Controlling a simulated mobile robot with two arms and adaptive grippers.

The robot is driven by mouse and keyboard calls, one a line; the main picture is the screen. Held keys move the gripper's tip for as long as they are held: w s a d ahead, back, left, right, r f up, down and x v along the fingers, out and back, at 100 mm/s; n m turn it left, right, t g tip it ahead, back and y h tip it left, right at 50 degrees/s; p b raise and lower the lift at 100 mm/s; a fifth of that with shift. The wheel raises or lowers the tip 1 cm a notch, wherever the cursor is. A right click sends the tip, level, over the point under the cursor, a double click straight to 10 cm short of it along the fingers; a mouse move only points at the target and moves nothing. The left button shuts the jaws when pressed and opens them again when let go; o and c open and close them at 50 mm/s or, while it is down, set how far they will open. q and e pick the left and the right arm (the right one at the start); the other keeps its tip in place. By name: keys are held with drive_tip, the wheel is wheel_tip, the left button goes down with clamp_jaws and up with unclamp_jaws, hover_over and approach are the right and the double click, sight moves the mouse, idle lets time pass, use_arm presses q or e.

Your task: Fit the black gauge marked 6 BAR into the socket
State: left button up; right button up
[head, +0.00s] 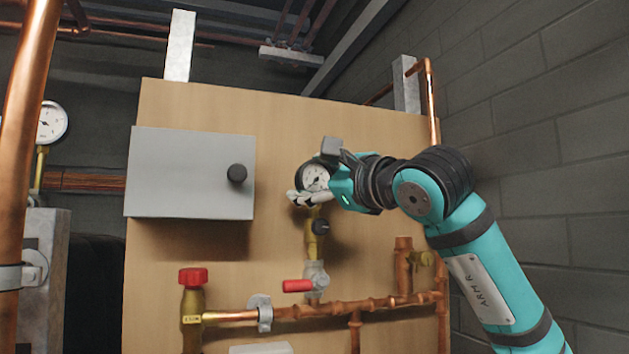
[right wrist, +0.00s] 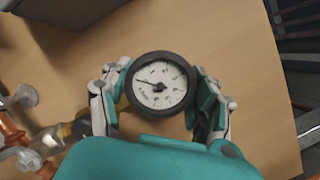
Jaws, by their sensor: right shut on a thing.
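The black-rimmed gauge with a white dial (head: 316,178) is in my right gripper (head: 320,175), in front of the wooden board. In the right wrist view the gauge (right wrist: 161,85) sits between the two fingers of my right gripper (right wrist: 160,92), with its face to the camera. Its small lettering is too blurred to read surely. A brass fitting (head: 311,240) with a black knob stands upright just below the gauge and looks like the socket. The gripper hides the gauge's stem, so I cannot tell whether it touches the fitting. My left gripper is not in view.
A grey box (head: 190,172) with a black knob is left of the gauge. A red lever (head: 297,286) and copper pipe (head: 370,305) lie below. A red-capped valve (head: 192,300) stands lower left. A block wall (head: 540,120) borders the right.

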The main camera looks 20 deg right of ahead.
sight(318, 188)
drive_tip(key=shift+f+b, duration=0.5)
drive_tip(key=shift+f, duration=0.05)
idle(0.4)
drive_tip(key=o, duration=1.6)
drive_tip(key=shift+c, duration=0.2)
drive_tip(key=shift+s, duration=0.15)
drive_tip(key=shift+b+v, duration=0.8)
drive_tip(key=shift+v, duration=0.5)
drive_tip(key=shift+b+v, duration=1.25)
drive_tip(key=shift+v, duration=1.6)
drive_tip(key=shift+f, duration=0.1)
